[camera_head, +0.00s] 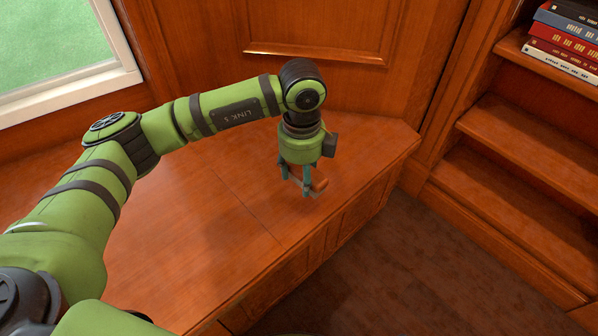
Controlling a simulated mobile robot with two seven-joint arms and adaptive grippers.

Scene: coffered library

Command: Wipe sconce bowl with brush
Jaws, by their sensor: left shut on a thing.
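My left gripper (307,189) points down over the wooden bench top, near its front edge toward the right end. No sconce bowl shows in this view. My right gripper is not in view.
The wooden bench (185,262) is otherwise bare. A panelled wall (375,85) stands behind it, with a window (60,45) at upper left. Shelves (520,180) stand at right, with several books (565,42) on top. Dark floor (430,270) lies open between bench and shelves.

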